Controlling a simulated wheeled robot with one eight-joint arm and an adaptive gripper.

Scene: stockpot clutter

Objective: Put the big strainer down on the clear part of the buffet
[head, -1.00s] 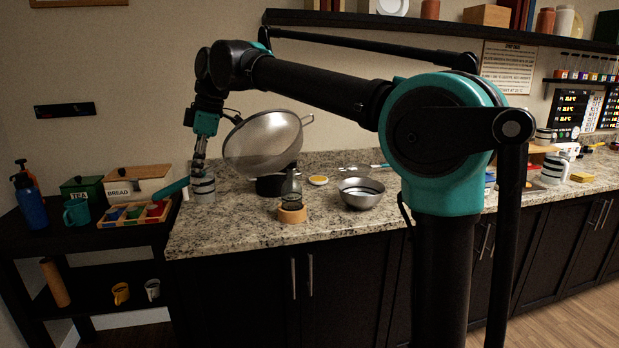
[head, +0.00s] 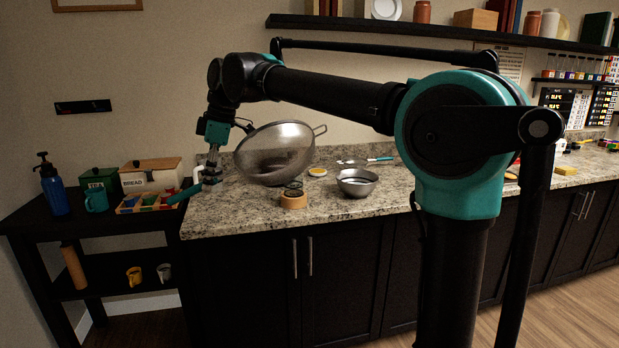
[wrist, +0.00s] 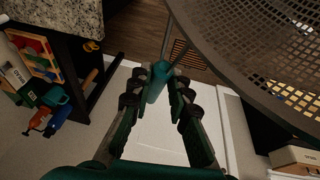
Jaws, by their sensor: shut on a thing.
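The big strainer (head: 275,157) is a large metal mesh bowl with a wire loop at its far side and a teal handle (head: 184,194). My gripper (head: 211,178) is shut on the handle and holds the strainer tilted above the left end of the granite counter. In the wrist view my gripper (wrist: 160,90) closes around the teal handle (wrist: 157,79), and the mesh bowl (wrist: 265,45) fills the upper right. The dark low table (head: 85,222) at the left looks like the buffet; its front top is bare.
The low table bears a blue bottle (head: 54,190), a teal mug (head: 96,201), a bread box (head: 150,178) and a divided tray (head: 148,209). The granite counter (head: 235,219) holds a wooden ring (head: 293,201) and a metal bowl (head: 357,184). A wall shelf (head: 430,28) runs above.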

